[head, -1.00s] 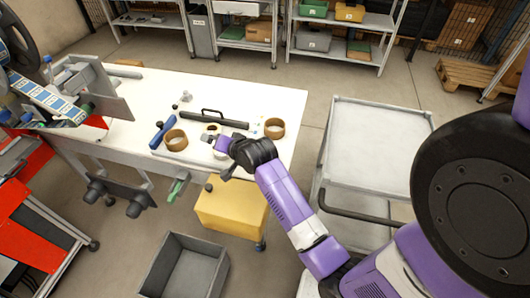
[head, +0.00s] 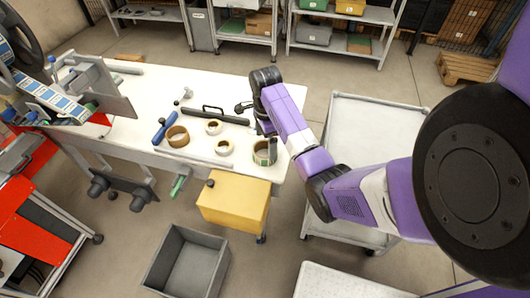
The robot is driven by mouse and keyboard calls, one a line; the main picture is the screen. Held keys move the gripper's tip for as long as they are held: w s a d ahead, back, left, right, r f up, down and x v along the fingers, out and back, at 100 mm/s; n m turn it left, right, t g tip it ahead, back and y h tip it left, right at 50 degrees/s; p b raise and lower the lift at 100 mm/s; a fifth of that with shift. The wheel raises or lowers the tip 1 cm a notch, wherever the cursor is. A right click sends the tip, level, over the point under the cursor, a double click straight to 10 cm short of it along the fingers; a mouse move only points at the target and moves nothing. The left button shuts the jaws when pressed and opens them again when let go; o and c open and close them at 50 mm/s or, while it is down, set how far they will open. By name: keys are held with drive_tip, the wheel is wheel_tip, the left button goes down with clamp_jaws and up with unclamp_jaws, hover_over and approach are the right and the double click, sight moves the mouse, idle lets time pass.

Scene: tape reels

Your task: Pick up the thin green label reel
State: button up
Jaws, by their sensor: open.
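A reel (head: 262,158) with a tan rim and a dark greenish side stands near the front right of the white table; it looks like the green label reel, but its detail is small. My gripper (head: 269,146) is open and points down at this reel's right side. One dark finger overlaps the reel in the picture; I cannot tell whether it touches.
A brown reel (head: 177,136) and two cream rolls, one behind (head: 213,127) and one in front (head: 224,147), lie to the left. A blue tool (head: 163,129) and a black bar (head: 215,115) lie nearby. A grey cart (head: 375,120) stands right of the table.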

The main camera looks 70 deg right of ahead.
drive_tip(key=shift+w+a+f+p, duration=0.1)
drive_tip(key=shift+f+p, duration=0.05)
drive_tip(key=shift+f, duration=0.75)
drive_tip(key=shift+w+a+f+p, duration=0.1)
drive_tip(key=shift+w+f+p, duration=0.05)
drive_tip(key=shift+f, duration=0.8)
drive_tip(key=shift+w+a+f+p, duration=0.1)
drive_tip(key=shift+f+p, duration=0.05)
drive_tip(key=shift+f, duration=0.75)
drive_tip(key=c, duration=1.3)
drive_tip(key=shift+r, duration=0.15)
